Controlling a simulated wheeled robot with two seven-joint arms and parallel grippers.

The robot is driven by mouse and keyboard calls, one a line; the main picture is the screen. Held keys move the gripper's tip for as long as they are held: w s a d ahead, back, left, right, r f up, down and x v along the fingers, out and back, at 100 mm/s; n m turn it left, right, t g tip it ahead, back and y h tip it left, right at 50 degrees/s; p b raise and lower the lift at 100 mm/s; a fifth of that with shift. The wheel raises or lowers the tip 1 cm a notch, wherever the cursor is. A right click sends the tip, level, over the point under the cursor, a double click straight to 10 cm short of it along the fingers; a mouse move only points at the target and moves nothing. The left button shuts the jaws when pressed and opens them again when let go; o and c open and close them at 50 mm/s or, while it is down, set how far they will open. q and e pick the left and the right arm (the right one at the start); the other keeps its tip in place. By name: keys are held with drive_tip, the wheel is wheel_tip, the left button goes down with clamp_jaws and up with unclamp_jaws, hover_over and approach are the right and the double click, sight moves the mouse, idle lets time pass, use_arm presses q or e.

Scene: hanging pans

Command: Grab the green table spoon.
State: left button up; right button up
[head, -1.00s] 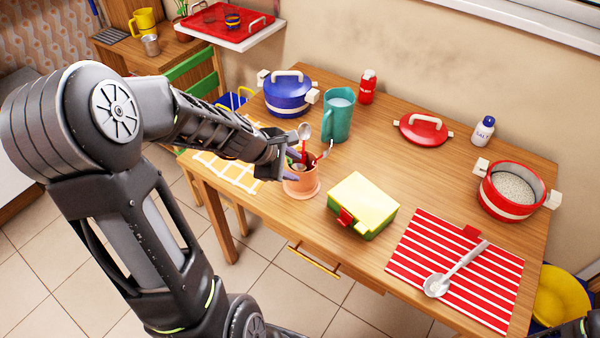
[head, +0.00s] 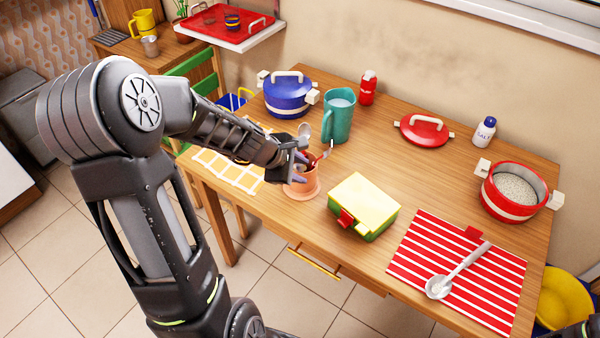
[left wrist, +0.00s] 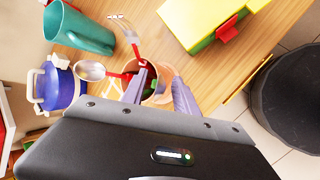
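A terracotta utensil cup (head: 304,187) stands near the table's front edge; it also shows in the left wrist view (left wrist: 158,98). It holds a spoon (left wrist: 90,71) with a silver bowl and a fork (left wrist: 118,20), both with red on their handles. I cannot make out a green spoon in either view; the gripper hides part of the cup. My left gripper (head: 301,167) is at the cup's mouth. In the left wrist view its fingers (left wrist: 162,82) are apart, with no utensil clearly clamped between them. My right gripper is not in view.
A teal pitcher (head: 338,117) and a blue pot (head: 288,97) stand behind the cup. A yellow-green box (head: 363,203) is close on its right. A ladle (head: 456,271) lies on a red striped mat (head: 412,273). Bare table lies behind the box.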

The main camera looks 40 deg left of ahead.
use_arm(q)
clamp_jaws()
idle(0.5)
wheel_tip(320, 180, up, 10)
drive_tip(key=p, duration=0.6)
idle(0.4)
